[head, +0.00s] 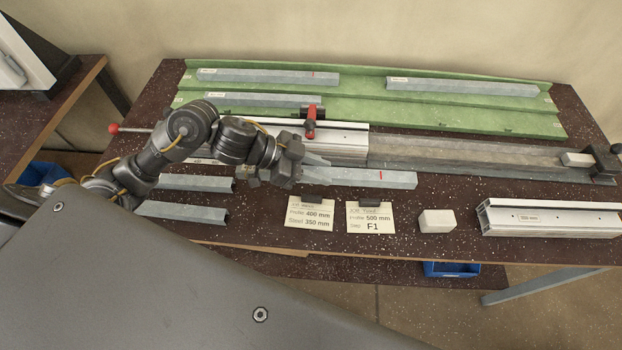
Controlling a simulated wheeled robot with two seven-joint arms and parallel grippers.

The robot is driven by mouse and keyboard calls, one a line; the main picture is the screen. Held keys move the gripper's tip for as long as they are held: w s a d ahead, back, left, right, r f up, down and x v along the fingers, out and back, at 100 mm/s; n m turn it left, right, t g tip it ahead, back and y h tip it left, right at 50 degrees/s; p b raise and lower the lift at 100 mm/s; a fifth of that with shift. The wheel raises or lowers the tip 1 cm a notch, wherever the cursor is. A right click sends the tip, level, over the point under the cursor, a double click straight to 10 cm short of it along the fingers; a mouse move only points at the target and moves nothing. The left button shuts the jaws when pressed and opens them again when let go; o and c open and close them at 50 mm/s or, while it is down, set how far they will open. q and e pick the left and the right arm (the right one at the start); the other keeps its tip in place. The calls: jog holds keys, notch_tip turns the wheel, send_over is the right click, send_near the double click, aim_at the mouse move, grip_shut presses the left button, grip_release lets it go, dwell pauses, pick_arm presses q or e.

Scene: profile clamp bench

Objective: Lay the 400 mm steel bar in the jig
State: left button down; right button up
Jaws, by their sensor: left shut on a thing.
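My left gripper (287,172) is shut on a grey steel bar (350,177) with a red mark near its right end. The bar lies roughly level along the front of the jig (450,152). The gripper and arm hide part of the bar, and I cannot tell whether it touches the table or read its length. A silver aluminium profile (345,140) sits at the left part of the jig, by a red-handled clamp (311,122). The jig's grey bed runs bare to the right, up to a small pale block (577,159) and a black end stop (605,162). My right gripper is not in view.
A green rack (450,118) behind holds several grey bars. Two short bars (195,183) (183,211) lie at front left. Two cards (310,212) (369,217), a white block (437,220) and another aluminium profile (550,219) occupy the front edge.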

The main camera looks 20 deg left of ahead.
aim_at(310, 186)
pick_arm(q)
jog(key=shift+w+a+f, duration=0.2)
jog(key=shift+a+f, duration=0.25)
jog(key=shift+f, duration=0.1)
jog(key=shift+w+a+f, duration=0.2)
jog(key=shift+a+f, duration=0.2)
jog(key=shift+f, duration=0.15)
jog(key=shift+w+a+f, duration=0.1)
jog(key=shift+a+f, duration=0.05)
jog(key=shift+f, duration=0.8)
jog(key=shift+a+f, duration=0.15)
jog(key=shift+f, duration=0.75)
jog(key=c, duration=1.3)
grip_release()
jog(key=shift+c, duration=0.2)
